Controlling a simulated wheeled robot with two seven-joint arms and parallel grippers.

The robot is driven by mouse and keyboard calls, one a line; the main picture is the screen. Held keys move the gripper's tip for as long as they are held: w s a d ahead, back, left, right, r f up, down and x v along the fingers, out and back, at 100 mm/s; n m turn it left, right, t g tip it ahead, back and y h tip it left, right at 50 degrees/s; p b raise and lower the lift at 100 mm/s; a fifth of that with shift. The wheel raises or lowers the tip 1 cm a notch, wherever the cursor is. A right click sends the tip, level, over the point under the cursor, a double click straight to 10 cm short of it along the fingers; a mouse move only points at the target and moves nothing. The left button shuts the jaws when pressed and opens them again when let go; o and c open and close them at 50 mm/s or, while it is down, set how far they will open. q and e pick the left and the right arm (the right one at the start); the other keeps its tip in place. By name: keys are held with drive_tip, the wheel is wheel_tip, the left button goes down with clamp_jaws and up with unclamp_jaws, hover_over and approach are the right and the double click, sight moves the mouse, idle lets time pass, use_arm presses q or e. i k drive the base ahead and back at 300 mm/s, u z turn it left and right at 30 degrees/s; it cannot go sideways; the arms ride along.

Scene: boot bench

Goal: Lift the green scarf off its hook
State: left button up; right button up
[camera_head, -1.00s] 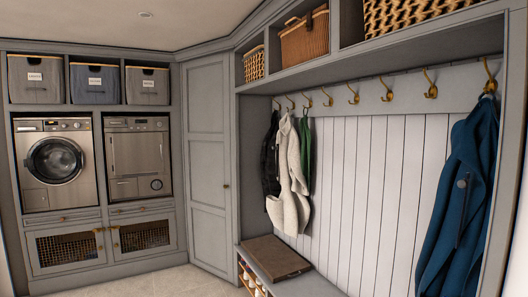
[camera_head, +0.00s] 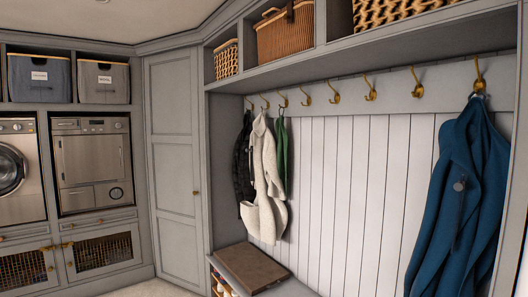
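The green scarf (camera_head: 283,157) hangs from a brass hook (camera_head: 282,102) on the rail along the back panel. It is a narrow green strip, partly hidden behind the cream fleece (camera_head: 265,180) to its left. I cannot tell how its top is looped over the hook. Neither of my grippers shows in the head view.
A dark coat (camera_head: 243,165) hangs left of the fleece, and a blue coat (camera_head: 455,195) hangs at the far right. Several hooks between are empty. A bench with a brown cushion (camera_head: 249,268) stands below. Baskets (camera_head: 285,35) fill the shelf above. A tall cupboard (camera_head: 173,165) stands left.

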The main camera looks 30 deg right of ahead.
sight(282, 136)
drive_tip(key=z, duration=0.15)
drive_tip(key=i, duration=1.6)
drive_tip(key=z, duration=0.4)
